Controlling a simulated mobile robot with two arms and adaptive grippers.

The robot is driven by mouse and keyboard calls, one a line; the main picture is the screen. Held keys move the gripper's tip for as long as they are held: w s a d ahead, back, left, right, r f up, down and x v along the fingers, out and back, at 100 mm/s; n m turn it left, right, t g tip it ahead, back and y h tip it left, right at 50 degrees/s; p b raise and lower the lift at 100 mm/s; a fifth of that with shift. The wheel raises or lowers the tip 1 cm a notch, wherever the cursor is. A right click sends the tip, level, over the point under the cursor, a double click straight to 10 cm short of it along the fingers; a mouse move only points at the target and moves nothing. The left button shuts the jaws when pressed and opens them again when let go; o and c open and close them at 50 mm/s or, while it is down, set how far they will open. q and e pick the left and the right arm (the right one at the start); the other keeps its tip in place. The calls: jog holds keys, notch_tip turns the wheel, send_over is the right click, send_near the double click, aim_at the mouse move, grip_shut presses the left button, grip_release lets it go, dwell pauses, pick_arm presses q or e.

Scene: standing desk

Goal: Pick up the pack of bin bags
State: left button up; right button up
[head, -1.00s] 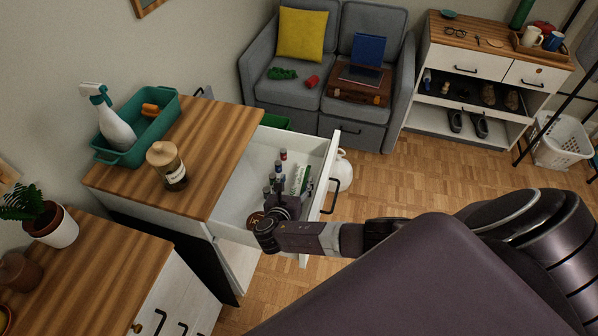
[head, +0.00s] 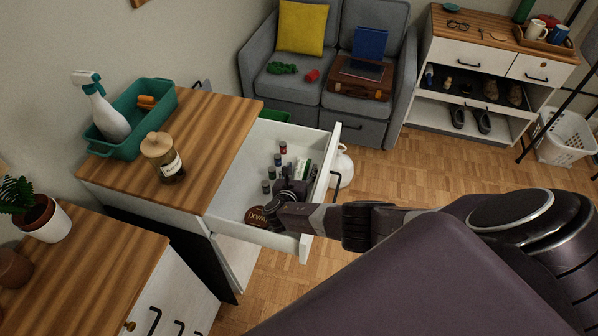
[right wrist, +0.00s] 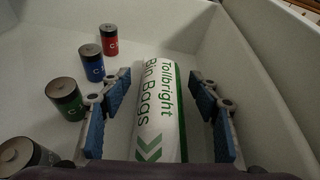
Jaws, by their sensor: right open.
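The pack of bin bags (right wrist: 158,105) is a white roll with green print, lying in the open white drawer (head: 236,190). In the head view the pack (head: 301,170) is partly hidden by my right gripper (head: 288,188). My right gripper is open inside the drawer; in the right wrist view its blue-padded fingers (right wrist: 160,110) stand on either side of the roll, with a gap visible at least on the right. My left gripper is not in view.
Several batteries (right wrist: 63,98) stand in the drawer left of the roll. A round brown tin (head: 257,217) lies near the drawer's front-left corner. A jar (head: 163,158) and a teal caddy (head: 130,145) stand on the cabinet top.

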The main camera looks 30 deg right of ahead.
jog(key=c, duration=1.4)
